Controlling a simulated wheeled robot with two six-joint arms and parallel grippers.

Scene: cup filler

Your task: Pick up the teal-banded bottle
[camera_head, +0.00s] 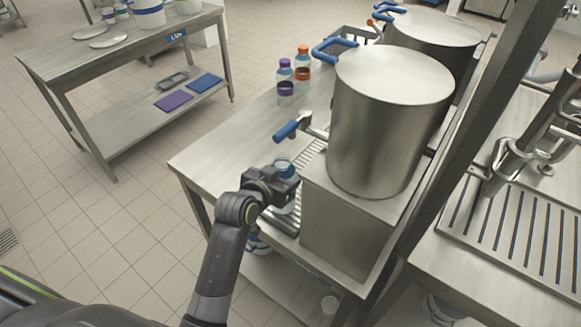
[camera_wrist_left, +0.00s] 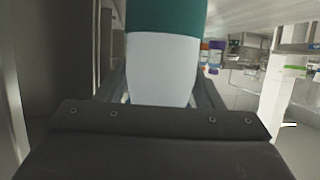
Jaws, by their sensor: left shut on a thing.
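The teal-banded bottle (camera_head: 284,165) is in my left gripper (camera_head: 283,187), beside the slotted drip grate (camera_head: 312,154) below a tap with a blue handle (camera_head: 287,130). In the left wrist view the bottle fills the upper middle, with its teal band (camera_wrist_left: 165,14) above a pale lower body (camera_wrist_left: 162,68). The fingers of my left gripper (camera_wrist_left: 162,92) are closed on both sides of that body. The bottle looks upright. I cannot tell whether its base touches the surface below. My right gripper is not in view.
A purple-banded bottle (camera_head: 285,87) and an orange-banded bottle (camera_head: 302,72) stand farther back on the steel counter (camera_head: 225,140). A large steel urn (camera_head: 385,125) on a metal block stands close right of my gripper. The counter left of the tap is clear.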

